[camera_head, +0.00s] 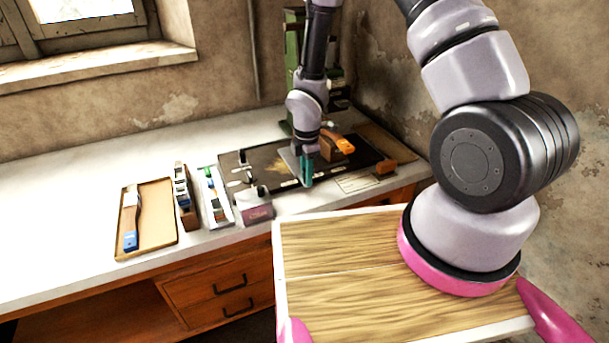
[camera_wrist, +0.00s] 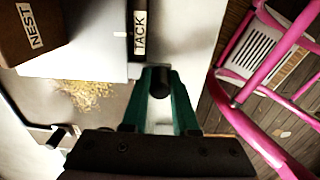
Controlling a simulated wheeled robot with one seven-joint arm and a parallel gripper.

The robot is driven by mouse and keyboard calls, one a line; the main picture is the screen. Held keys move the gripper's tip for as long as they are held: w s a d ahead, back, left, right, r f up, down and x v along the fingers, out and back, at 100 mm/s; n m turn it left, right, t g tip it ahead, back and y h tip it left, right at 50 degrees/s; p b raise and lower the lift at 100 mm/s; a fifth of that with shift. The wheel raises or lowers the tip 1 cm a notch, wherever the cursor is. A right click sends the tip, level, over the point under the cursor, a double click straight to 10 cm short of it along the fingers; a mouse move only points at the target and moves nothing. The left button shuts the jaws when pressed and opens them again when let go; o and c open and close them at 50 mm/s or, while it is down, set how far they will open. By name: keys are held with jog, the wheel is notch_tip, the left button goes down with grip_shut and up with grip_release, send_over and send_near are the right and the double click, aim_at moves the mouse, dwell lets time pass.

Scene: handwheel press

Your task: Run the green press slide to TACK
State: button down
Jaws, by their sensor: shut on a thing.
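The green press (camera_head: 293,50) stands at the back of the bench, partly hidden behind my arm. I cannot make out its slide or its height in the head view. My gripper (camera_head: 306,172) points down at the front of the dark board. In the wrist view, my gripper's (camera_wrist: 158,100) green fingers are shut on a black knob (camera_wrist: 158,82), one finger on each side. A TACK label (camera_wrist: 140,33) lies just beyond the knob, by a black strip. A NEST label (camera_wrist: 36,27) is on a brown block at upper left.
The dark board (camera_head: 262,158) carries a brown block with an orange top (camera_head: 338,143). The bench's left part is bare.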

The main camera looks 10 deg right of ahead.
jog(key=shift+c, duration=0.4)
grip_release()
jog(key=shift+r, duration=0.1)
jog(key=shift+r, duration=3.9)
